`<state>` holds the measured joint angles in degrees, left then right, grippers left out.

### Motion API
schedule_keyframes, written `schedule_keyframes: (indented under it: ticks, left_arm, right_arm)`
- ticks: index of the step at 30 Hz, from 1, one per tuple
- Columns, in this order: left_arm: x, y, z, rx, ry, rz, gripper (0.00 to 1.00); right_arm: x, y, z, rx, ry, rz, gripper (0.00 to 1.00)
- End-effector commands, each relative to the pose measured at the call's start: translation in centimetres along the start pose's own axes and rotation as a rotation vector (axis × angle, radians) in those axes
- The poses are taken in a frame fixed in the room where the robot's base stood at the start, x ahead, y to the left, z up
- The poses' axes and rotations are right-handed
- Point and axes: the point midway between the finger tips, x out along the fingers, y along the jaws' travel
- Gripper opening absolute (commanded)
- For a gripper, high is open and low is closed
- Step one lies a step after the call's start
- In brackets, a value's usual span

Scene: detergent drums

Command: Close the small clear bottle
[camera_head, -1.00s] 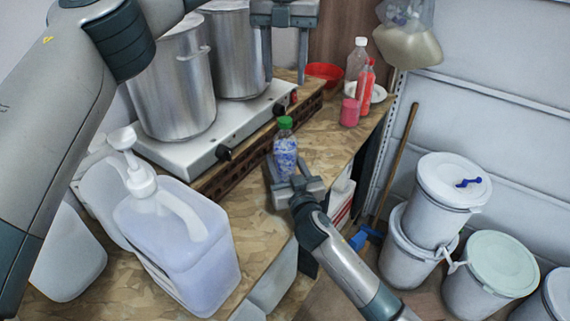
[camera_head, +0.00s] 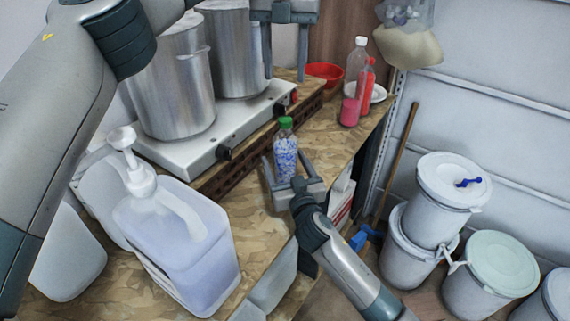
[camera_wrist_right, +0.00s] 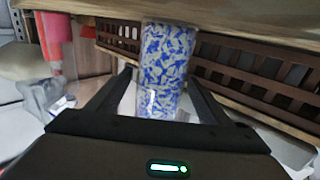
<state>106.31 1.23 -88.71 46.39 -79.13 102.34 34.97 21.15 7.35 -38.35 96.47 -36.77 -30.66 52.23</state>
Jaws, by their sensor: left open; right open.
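The small clear bottle (camera_head: 286,158) stands upright on the wooden counter, filled with blue and white bits, with a green cap (camera_head: 286,122) on top. I cannot tell how tightly the cap sits. My right gripper (camera_head: 284,168) is open, low on the counter, with a finger on each side of the bottle. In the right wrist view the bottle (camera_wrist_right: 166,65) shows between the two dark fingers (camera_wrist_right: 163,88), and its cap is out of sight. My left gripper (camera_head: 285,65) is open and empty, pointing down above and behind the bottle.
Two metal pots (camera_head: 172,85) stand on a white stove (camera_head: 215,130) behind the bottle. A large pump jug (camera_head: 185,250) is at the front left. A red bowl (camera_head: 325,73) and several bottles stand at the back right. White drums (camera_head: 445,200) are on the floor at right.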

Motion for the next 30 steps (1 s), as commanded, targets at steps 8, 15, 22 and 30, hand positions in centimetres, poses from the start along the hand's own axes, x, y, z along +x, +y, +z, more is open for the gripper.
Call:
schedule_keyframes:
  ticks: [8,15,22,30]
  left_arm:
    - [0.9,0.0,0.0,0.000,0.000,0.000,0.47]
    - [2.1,0.0,0.0,0.000,0.000,0.000,0.47]
    - [3.3,0.0,0.0,0.000,0.000,0.000,0.47]
    - [4.2,0.0,0.0,0.000,0.000,0.000,0.47]
  right_arm:
    - [-3.0,0.0,0.3,0.002,0.000,-0.001,0.72]
    - [-7.3,0.0,0.4,0.002,0.000,-0.002,0.72]
    - [-11.8,0.0,0.3,0.002,-0.001,0.000,0.72]
    - [-15.8,0.0,0.2,0.001,0.000,-0.001,0.72]
